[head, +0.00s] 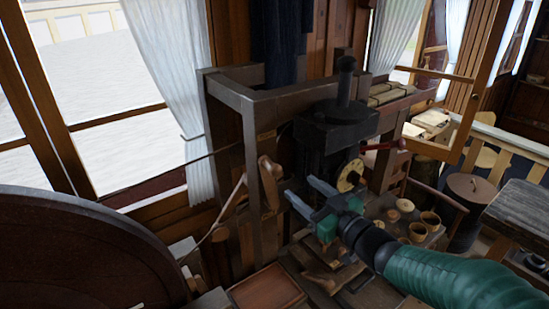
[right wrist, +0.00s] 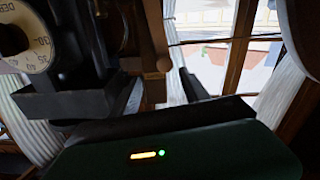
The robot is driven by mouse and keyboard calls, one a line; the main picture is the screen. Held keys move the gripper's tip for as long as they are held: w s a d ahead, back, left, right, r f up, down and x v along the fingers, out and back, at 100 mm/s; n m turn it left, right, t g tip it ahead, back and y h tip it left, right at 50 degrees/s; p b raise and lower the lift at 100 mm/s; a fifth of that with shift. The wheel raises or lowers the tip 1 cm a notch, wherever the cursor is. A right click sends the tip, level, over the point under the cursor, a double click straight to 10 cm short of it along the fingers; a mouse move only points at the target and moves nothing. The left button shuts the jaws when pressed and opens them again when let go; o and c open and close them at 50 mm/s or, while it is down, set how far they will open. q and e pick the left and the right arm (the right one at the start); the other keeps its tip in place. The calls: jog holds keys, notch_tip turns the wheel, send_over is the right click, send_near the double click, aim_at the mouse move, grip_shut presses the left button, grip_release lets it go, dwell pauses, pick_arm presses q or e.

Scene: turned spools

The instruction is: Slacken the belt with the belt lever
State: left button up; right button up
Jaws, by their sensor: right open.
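A wooden lever-like piece (head: 269,182) stands against the front post of the wooden frame, left of the machine; I take it for the belt lever, but its pivot is unclear. A thin dark belt (head: 185,164) runs from the big wheel (head: 85,255) up towards the machine (head: 335,128). My right gripper (head: 308,194) is open and empty, its fingertips just right of the wooden piece and apart from it in the picture. In the right wrist view, a wooden bar (right wrist: 156,38) rises beyond the fingers; I cannot tell whether it is the lever. My left gripper is not in view.
The machine has a yellowish dial (head: 350,176), also in the right wrist view (right wrist: 25,42), and a red-handled lever (head: 386,146). Small wooden cups (head: 430,220) stand on the bench by my right arm. A shallow tray (head: 266,289) lies at the front.

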aim_at(267, 165)
jog(key=p+x, duration=0.1)
jog(key=x, duration=0.2)
jog(key=a+p+x, duration=0.1)
jog(key=x, duration=0.3)
jog(key=s+p+x, duration=0.1)
jog(key=x, duration=0.3)
jog(key=shift+a+r, duration=0.1)
jog(key=shift+a, duration=0.3)
jog(key=x, duration=0.1)
jog(key=p+x, duration=0.1)
jog(key=shift+w, duration=0.4)
jog(key=shift+w+d, duration=0.2)
jog(key=shift+w, duration=0.1)
jog(key=shift+w+d, duration=0.1)
jog(key=shift+d, duration=0.3)
jog(key=shift+a, duration=0.75)
jog(key=c, duration=0.8)
jog(key=shift+a, duration=0.1)
jog(key=shift+c, duration=1.2)
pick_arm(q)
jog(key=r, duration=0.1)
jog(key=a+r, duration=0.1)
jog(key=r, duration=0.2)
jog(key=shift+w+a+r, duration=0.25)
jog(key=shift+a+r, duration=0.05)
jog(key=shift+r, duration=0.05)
pick_arm(e)
jog(key=shift+d, duration=0.25)
grip_shut()
jog(key=shift+f, duration=0.2)
